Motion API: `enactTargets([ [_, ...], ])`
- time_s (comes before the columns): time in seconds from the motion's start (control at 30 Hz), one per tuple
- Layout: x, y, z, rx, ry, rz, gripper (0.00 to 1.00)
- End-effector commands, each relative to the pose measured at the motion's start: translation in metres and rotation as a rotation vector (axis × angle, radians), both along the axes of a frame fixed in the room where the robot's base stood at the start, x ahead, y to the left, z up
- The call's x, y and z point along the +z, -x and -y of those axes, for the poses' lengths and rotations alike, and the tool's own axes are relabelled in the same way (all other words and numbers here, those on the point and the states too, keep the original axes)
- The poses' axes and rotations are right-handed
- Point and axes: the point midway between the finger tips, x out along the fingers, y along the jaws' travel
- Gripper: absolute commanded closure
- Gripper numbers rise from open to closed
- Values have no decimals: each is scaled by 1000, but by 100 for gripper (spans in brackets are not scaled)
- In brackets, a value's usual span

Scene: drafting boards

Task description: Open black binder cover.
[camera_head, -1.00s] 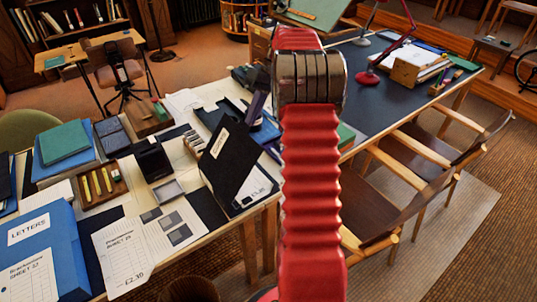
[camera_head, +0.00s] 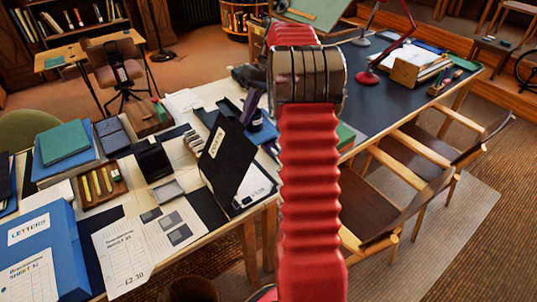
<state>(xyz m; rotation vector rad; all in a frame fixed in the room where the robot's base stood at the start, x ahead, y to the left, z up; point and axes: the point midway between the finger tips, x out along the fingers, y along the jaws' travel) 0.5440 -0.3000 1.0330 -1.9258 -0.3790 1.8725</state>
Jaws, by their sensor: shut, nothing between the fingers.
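The black binder (camera_head: 229,160) lies near the table's front edge, left of my arm. Its cover stands tilted up, partly open, with a white label near its upper left edge. White sheets (camera_head: 256,184) show inside the binder at its right. My gripper (camera_head: 249,108) is partly seen as a dark, narrow, purplish shape just behind and right of the cover's top. It looks shut, with nothing seen in it. My red arm hides part of it, and I cannot tell whether it touches the cover.
A blue LETTERS box (camera_head: 40,250), printed sheets (camera_head: 128,255), a tray with yellow sticks (camera_head: 100,185) and a black holder (camera_head: 154,161) crowd the table to the left. Wooden chairs (camera_head: 400,185) stand to the right.

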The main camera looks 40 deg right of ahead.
Motion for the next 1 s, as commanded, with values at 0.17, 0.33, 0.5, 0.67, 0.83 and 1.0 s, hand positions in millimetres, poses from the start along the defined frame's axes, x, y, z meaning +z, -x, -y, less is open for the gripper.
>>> enactTargets([
  [0.17, 4, -1, -7, 1, 0, 0, 100],
  [0.33, 7, -1, -13, 1, -1, 1, 100],
  [0.5, 11, -2, -19, 1, 0, 0, 100],
  [0.67, 14, -3, -25, 1, 0, 0, 100],
  [0.83, 17, -4, -32, 1, 0, 0, 100],
  [1.0, 18, -4, -34, 0, 0, 0, 100],
])
